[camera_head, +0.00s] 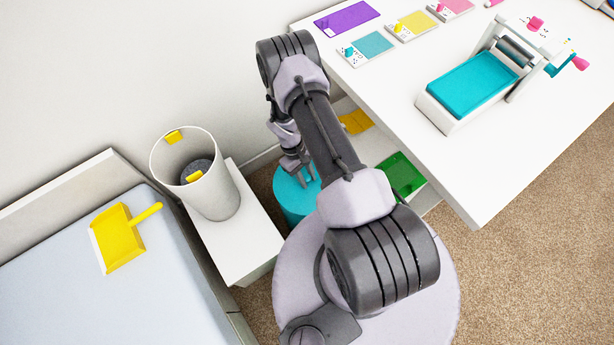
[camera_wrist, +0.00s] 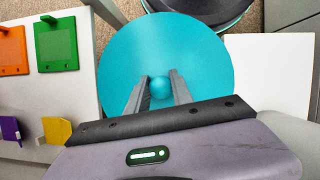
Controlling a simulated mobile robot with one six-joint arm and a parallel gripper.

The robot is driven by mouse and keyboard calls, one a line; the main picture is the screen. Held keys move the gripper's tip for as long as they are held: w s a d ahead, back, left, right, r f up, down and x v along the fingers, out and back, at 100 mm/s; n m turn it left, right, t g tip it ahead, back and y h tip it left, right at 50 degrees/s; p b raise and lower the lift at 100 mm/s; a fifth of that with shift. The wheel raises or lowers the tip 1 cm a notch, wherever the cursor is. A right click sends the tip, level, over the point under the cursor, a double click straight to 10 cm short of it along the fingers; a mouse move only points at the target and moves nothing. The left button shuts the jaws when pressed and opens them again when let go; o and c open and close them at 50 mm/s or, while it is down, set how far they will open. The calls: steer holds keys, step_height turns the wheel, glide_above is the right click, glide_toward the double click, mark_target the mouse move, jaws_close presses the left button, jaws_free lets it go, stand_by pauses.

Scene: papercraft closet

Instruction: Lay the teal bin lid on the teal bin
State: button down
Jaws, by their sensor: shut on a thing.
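The teal bin lid (camera_wrist: 125,58) is a round flat disc with a small ball knob (camera_wrist: 160,88) at its middle. My gripper (camera_wrist: 160,92) is shut on the knob, one finger on each side. In the wrist view, the round teal bin (camera_wrist: 205,7) with a dark inside shows partly past the lid's far edge, so the lid is not centred over it. In the head view, my gripper (camera_head: 298,172) is over a teal round shape (camera_head: 295,200) between the white stand and the table; lid and bin are hard to tell apart there, and my arm hides part.
A white stand (camera_head: 245,240) with a tall white bin (camera_head: 215,195) is left of the teal shape. A white table (camera_head: 480,195) with a press (camera_head: 470,85) is at right. Orange (camera_wrist: 12,50) and green (camera_wrist: 55,45) pieces are beside the lid. A yellow dustpan (camera_head: 115,238) lies at left.

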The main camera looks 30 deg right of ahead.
steer(key=shift+f, duration=0.95)
steer(key=c, duration=1)
jaws_free()
steer(key=shift+c, duration=0.2)
steer(key=p+v, duration=0.6)
steer(key=v, duration=1.1)
steer(key=shift+w, duration=0.2)
steer(key=shift+r, duration=0.1)
steer(key=w+a+r+m+t+y, duration=0.1)
steer(key=a+r+m+t, duration=0.15)
steer(key=r, duration=1.35)
steer(key=w+a+r+m+t, duration=0.1)
steer(key=a+r+t, duration=0.15)
steer(key=r, duration=1.35)
steer(key=s+a+r+m+t+y, duration=0.1)
steer(key=s+a+r+t, duration=0.1)
steer(key=s+a+r, duration=0.2)
steer(key=s+a+r+m+t+y, duration=0.1)
steer(key=s+a+r+m+t, duration=0.1)
steer(key=s+r, duration=0.9)
steer(key=s+a+t, duration=0.1)
steer(key=s+a, duration=0.1)
steer(key=s, duration=0.2)
steer(key=shift+s, duration=0.3)
